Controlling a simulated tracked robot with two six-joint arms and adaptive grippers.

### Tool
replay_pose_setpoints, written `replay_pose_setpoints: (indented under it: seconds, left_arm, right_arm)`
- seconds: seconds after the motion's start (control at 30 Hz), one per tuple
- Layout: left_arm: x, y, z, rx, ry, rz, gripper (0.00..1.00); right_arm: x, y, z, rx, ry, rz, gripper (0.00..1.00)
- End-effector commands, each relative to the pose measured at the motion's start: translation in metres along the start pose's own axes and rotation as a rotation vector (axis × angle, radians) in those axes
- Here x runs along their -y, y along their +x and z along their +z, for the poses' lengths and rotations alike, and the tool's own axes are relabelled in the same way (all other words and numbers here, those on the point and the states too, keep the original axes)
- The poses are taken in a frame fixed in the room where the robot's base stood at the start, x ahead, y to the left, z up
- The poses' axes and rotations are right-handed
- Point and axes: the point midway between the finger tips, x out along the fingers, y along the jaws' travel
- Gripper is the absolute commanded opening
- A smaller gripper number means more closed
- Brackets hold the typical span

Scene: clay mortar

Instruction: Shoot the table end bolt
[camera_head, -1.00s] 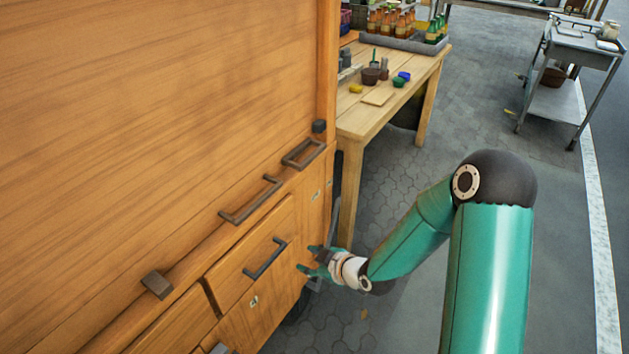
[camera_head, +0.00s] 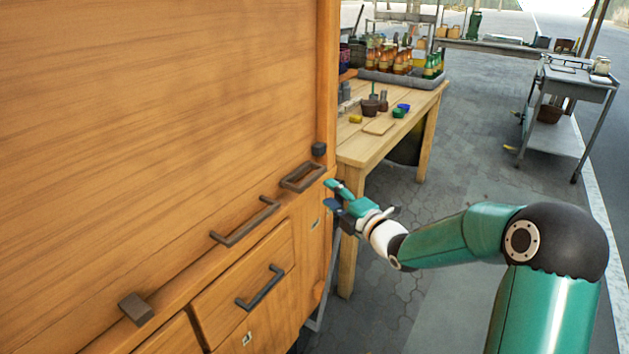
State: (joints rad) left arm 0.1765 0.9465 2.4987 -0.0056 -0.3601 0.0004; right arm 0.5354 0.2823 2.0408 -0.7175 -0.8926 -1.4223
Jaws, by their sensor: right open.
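A large orange wooden cabinet (camera_head: 160,140) with a tall flat panel fills the left. Along the ledge below the panel are a long dark bar handle (camera_head: 245,222) and a dark rectangular loop (camera_head: 302,177) close to the right corner. A small dark knob (camera_head: 318,149) sits above the loop at the panel's edge. I cannot tell which of these is the bolt. My right gripper (camera_head: 331,194) is open and empty at the cabinet's right corner, just right of the loop. I cannot tell whether its fingertips touch the wood. My left gripper is out of view.
A drawer with a dark handle (camera_head: 260,287) lies below the ledge, and a dark block (camera_head: 136,308) sits to its left. A wooden table (camera_head: 375,145) with bottles and pots stands behind the cabinet. A grey metal cart (camera_head: 548,145) stands far right. Paved floor between is clear.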

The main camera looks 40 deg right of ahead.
Motion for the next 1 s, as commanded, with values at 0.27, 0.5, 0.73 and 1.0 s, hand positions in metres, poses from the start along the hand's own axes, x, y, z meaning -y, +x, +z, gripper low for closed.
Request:
replay_pose_setpoints:
  seconds: [0.27,0.5,0.73,1.0]
  left_arm:
    - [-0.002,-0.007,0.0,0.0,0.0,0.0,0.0]
    - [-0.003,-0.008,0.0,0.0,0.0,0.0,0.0]
    - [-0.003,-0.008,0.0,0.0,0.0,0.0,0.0]
    - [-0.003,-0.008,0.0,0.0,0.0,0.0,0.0]
  right_arm:
    - [0.0,0.054,0.0,0.0,0.002,0.0,0.43]
    - [0.0,0.073,0.0,0.001,0.002,0.0,0.43]
    - [0.0,0.075,0.001,0.002,0.003,0.0,0.43]
    - [0.0,0.074,0.001,0.002,0.002,0.0,0.12]
